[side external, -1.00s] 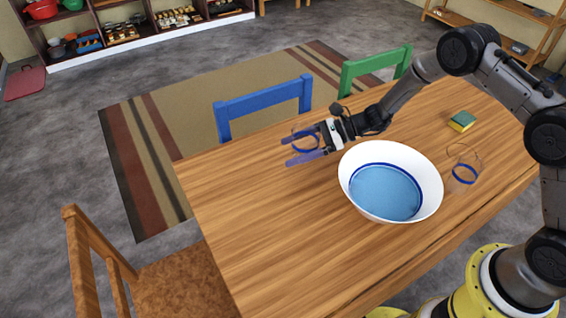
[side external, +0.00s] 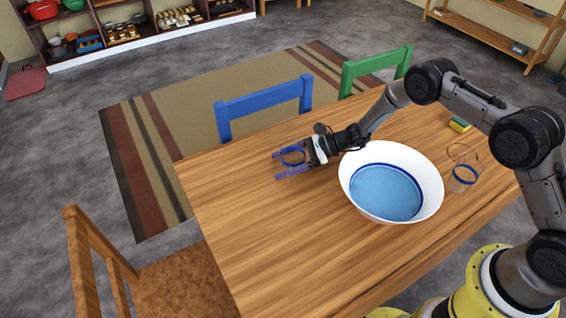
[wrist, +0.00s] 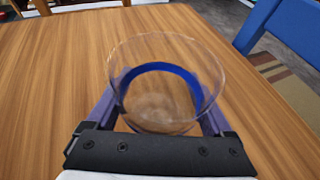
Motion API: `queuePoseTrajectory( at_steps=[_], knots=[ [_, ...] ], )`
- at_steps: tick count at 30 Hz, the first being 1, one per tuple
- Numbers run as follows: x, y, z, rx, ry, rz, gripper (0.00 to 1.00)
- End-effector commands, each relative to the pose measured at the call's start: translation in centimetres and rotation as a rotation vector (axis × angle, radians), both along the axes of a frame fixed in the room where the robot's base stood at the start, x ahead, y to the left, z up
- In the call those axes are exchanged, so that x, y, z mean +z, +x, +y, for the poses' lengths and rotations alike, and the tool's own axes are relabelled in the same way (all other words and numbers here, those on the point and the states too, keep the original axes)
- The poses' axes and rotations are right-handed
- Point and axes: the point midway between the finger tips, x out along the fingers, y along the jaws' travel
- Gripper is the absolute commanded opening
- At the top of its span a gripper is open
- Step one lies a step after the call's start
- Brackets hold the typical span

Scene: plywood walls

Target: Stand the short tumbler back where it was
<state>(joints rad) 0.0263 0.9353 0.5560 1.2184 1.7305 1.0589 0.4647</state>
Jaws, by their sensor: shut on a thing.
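A clear short tumbler with a blue band (wrist: 165,95) is between the two purple fingers of my gripper (side external: 291,163). In the wrist view the fingers press on its left and right sides, and it looks upright with its open rim on top. In the side view its blue band (side external: 292,156) shows between the fingers, low over the far part of the wooden table (side external: 240,220). I cannot tell whether its base touches the table. A second clear glass with a blue band (side external: 465,174) stands right of the bowl.
A large white bowl with a blue inside (side external: 388,190) stands just right of my gripper. A green and yellow sponge (side external: 460,125) lies at the far right. Blue (side external: 265,103) and green (side external: 375,70) chairs line the far edge. The table's left and front are clear.

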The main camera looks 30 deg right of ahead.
Motion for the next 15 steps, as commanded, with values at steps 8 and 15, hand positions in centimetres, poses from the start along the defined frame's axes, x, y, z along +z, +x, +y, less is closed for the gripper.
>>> queuePoseTrajectory(
  at_steps=[8,15],
  knots=[
    [-0.28,-0.01,0.00,0.000,0.000,0.001,1.00],
    [-0.09,0.00,-0.01,0.000,0.000,0.000,1.00]
  ],
)
